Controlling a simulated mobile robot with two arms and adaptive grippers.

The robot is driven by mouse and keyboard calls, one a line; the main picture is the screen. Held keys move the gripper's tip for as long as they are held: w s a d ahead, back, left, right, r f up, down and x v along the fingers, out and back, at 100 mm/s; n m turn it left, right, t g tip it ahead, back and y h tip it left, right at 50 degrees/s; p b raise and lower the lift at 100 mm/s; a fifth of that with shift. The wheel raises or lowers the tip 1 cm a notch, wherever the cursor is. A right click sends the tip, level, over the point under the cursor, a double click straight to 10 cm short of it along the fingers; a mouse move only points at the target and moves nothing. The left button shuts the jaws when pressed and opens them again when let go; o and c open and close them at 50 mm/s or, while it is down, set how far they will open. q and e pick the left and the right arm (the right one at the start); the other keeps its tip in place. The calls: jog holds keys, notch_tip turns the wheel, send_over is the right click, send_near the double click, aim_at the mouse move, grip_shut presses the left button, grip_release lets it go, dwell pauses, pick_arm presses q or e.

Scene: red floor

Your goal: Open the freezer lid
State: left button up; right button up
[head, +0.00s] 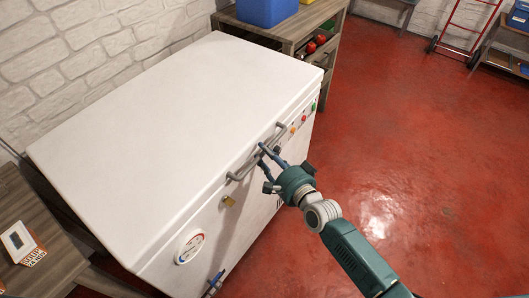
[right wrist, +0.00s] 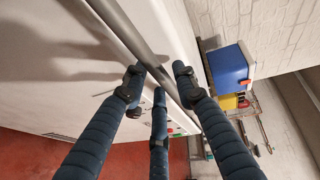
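The white chest freezer has its lid (head: 165,120) down and closed. A long grey bar handle (head: 243,168) runs along the front edge of the lid. My right gripper (head: 267,165) is at the right part of this handle. In the right wrist view its fingers (right wrist: 157,80) are spread, and the handle bar (right wrist: 143,42) passes across between and beyond the fingertips. I cannot tell whether any finger touches the bar.
A brass padlock (head: 229,201), a dial (head: 190,248) and coloured buttons (head: 303,118) are on the freezer front. A wooden shelf with a blue bin (head: 267,10) stands behind at right. A wooden table (head: 40,230) stands at left. Red floor (head: 430,150) is clear at right.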

jog(key=shift+w+a+f, duration=0.1)
jog(key=shift+w+a, duration=0.15)
jog(key=shift+w, duration=0.2)
jog(key=shift+c, duration=0.3)
grip_shut()
